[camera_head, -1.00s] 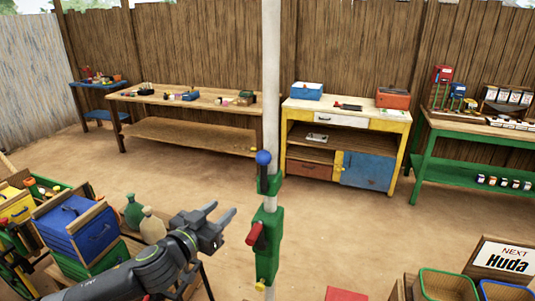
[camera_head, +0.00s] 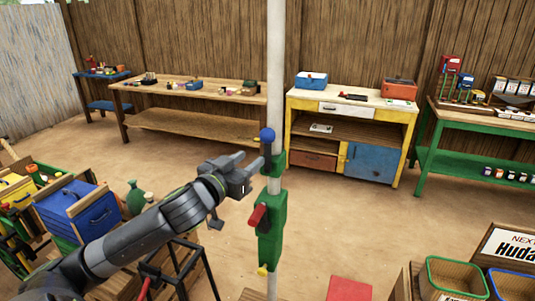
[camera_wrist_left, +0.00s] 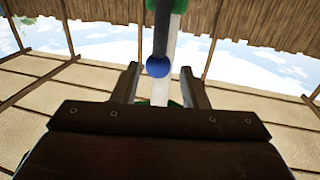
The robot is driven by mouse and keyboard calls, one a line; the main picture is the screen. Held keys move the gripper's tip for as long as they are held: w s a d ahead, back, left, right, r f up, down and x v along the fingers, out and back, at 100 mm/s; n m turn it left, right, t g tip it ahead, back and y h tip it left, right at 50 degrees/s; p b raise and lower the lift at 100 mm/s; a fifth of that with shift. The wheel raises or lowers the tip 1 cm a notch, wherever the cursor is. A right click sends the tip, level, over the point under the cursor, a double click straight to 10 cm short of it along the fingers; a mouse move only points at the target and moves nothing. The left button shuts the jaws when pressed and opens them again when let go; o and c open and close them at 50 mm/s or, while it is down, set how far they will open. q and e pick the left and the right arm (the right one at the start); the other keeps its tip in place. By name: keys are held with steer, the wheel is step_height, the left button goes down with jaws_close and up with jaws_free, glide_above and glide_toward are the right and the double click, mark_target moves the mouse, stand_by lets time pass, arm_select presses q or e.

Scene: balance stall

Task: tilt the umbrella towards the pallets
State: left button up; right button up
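A white umbrella pole (camera_head: 275,80) stands upright in the middle of the head view. It carries a green bracket with a blue ball knob (camera_head: 267,135) and, below, a green housing (camera_head: 271,240) with a red handle (camera_head: 257,216) and a yellow knob (camera_head: 262,271). My left gripper (camera_head: 252,165) is open and empty, just left of the pole and slightly below the blue knob. In the left wrist view the blue knob (camera_wrist_left: 158,66) shows between the line of my open fingers (camera_wrist_left: 160,88), near their tips. I cannot make out the pallets. My right gripper is out of view.
A wooden table (camera_head: 190,97), a yellow cabinet (camera_head: 408,117) and a green bench (camera_head: 465,165) line the fence. Bins (camera_head: 452,278) stand front right.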

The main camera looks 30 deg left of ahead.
mark_target(265, 148)
arm_select(q)
steer(key=w+b, duration=0.3)
steer(key=w, duration=0.5)
steer(key=shift+w+a, duration=0.15)
steer(key=shift+w, duration=0.6)
steer(key=shift+c, duration=0.2)
jaws_close()
